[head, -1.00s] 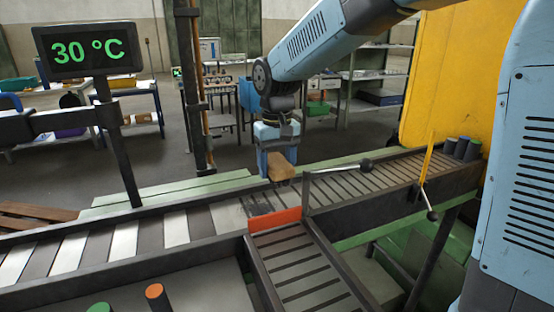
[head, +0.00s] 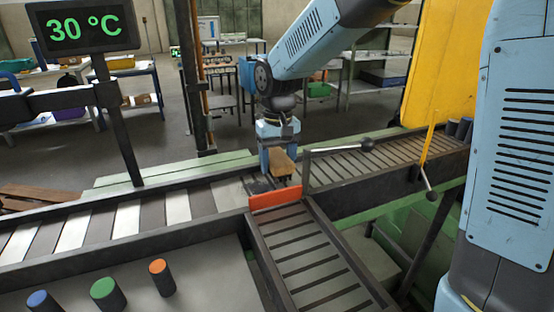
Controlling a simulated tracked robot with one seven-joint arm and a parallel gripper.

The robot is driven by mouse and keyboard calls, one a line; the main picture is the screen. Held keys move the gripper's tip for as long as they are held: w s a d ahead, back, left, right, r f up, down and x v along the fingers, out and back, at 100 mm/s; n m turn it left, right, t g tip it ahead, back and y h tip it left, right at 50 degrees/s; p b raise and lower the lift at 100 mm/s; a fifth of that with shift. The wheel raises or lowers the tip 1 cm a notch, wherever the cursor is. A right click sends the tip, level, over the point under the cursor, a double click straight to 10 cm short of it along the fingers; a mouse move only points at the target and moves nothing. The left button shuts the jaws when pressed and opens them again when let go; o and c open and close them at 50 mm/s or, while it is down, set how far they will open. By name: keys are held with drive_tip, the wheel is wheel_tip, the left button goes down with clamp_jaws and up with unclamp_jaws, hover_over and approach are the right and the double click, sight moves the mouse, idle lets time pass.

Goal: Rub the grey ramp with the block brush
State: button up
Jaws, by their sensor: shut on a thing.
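My gripper (head: 278,148) is in the middle of the head view, pointing down over the long conveyor line. It is shut on the block brush (head: 284,165), a tan wooden block that shows beside the fingers. The brush is low, just behind the orange plate; whether its underside touches the surface below is hidden. A dark grey slotted ramp (head: 311,262) slopes toward the camera from the orange plate (head: 275,197). I cannot tell whether this is the grey ramp of the task or the plain grey piece (head: 229,197) left of the gripper.
A lever with a black knob (head: 340,148) stands right of the brush, and a yellow lever (head: 429,160) farther right. Blue, green and orange-topped cylinders (head: 104,294) stand at the front left. A 30 °C display (head: 82,27) stands at the left.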

sight(284, 175)
drive_tip(key=shift+f, duration=1)
idle(0.5)
drive_tip(key=shift+a, duration=0.1)
